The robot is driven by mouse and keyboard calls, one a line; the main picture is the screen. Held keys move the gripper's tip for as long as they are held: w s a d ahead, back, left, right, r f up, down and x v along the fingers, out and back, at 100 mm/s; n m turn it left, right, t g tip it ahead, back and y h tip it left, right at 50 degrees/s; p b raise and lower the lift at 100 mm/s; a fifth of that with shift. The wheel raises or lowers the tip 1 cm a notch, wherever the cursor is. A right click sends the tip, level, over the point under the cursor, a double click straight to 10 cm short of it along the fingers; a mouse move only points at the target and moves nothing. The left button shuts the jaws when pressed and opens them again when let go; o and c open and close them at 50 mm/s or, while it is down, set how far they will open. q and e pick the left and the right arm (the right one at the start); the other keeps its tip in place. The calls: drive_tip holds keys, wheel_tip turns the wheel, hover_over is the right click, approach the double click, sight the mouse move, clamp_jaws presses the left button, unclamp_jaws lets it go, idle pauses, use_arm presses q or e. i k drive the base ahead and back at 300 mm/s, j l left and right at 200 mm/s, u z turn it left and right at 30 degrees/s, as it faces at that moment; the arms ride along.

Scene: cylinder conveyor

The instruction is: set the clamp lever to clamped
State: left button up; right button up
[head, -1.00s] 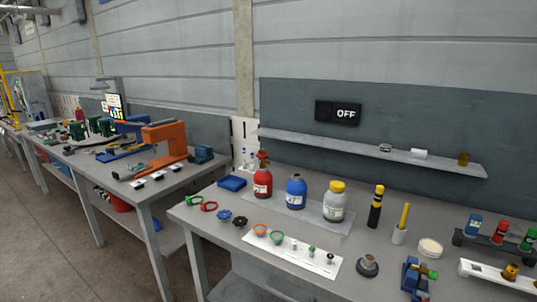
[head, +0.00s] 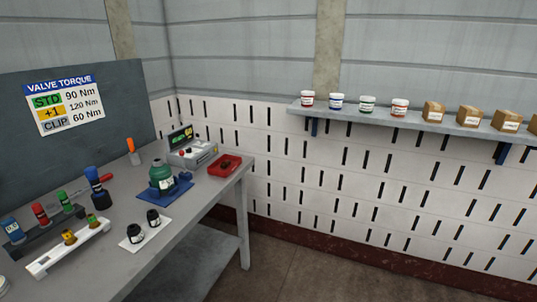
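Neither of my grippers is in view. A small green cylinder (head: 161,176) stands on a dark blue base plate (head: 164,191) on the grey workbench (head: 190,220). A clamp lever cannot be made out for certain at this size. A small red handle-like piece (head: 78,178) lies on the bench near the back panel, and I cannot tell what it belongs to.
A device with a lit screen (head: 181,137) and a red tray (head: 225,166) stand at the bench's far end. A white plate (head: 145,233) holds two black parts. A torque sign (head: 65,103) hangs behind. A wall shelf (head: 390,117) carries tubs and boxes. Floor (head: 330,270) is clear at right.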

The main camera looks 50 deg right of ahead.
sight(181, 153)
drive_tip(key=z, duration=0.85)
